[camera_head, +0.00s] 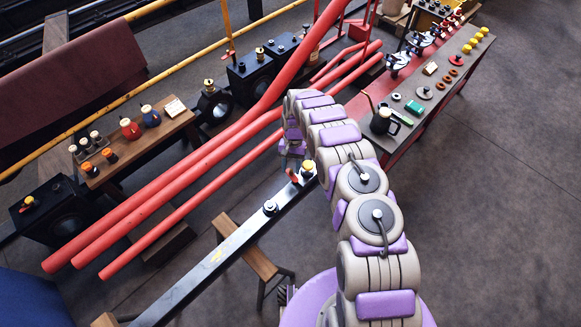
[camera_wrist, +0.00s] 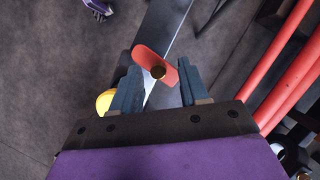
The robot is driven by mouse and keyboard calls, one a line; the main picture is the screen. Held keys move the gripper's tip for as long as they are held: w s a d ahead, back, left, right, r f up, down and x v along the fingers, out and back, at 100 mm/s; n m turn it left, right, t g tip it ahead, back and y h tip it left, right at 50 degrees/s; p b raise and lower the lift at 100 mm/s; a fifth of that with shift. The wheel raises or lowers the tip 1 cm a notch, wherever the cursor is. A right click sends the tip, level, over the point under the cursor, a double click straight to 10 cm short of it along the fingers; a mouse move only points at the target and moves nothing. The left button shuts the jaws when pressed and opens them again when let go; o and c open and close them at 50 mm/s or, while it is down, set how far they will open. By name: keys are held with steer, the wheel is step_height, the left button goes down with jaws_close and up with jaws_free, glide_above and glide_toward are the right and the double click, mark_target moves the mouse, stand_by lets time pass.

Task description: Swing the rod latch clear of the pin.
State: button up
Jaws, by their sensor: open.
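In the head view the latch (camera_head: 293,176) shows at the rod's upper end, beside a yellow-topped piece (camera_head: 308,168). That piece, perhaps the pin, shows partly behind the left finger in the wrist view (camera_wrist: 104,102). My gripper (camera_wrist: 160,68) is open, its two fingers on either side of the latch's middle. Contact cannot be told. In the head view the fingers are mostly hidden.
The rod (camera_head: 225,258) runs to the lower left past a wooden stool (camera_head: 246,246). Thick red pipes (camera_head: 180,180) lie to its left. A bench with cups and bottles (camera_head: 140,145) stands beyond them. A long workbench (camera_head: 440,83) with parts stands at right. Floor at right is clear.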

steer(key=a+p+v, duration=0.1)
steer(key=v, duration=1.5)
steer(key=shift+w+d+r, duration=0.2)
steer(key=shift+d+r, duration=0.1)
steer(key=shift+d, duration=0.2)
steer(key=shift+r, duration=0.1)
steer(key=s+d+r, duration=0.2)
steer(key=r, duration=0.6)
steer(key=s+d+r, duration=0.2)
steer(key=d+r, duration=0.1)
steer(key=r, duration=0.4)
steer(key=s+d+r+t+b, duration=0.1)
steer(key=s+d+r, duration=0.3)
steer(key=s+r, duration=0.8)
steer(key=s+d+n, duration=0.1)
steer(key=s+d, duration=0.1)
steer(key=s, duration=1.4)
steer(key=s+d+t+b, duration=0.1)
steer(key=s, duration=1.5)
steer(key=shift+s+d+f+n+t+h, duration=0.25)
steer(key=shift+d+f+n+t+h, duration=0.05)
steer(key=shift+d+f+n, duration=0.15)
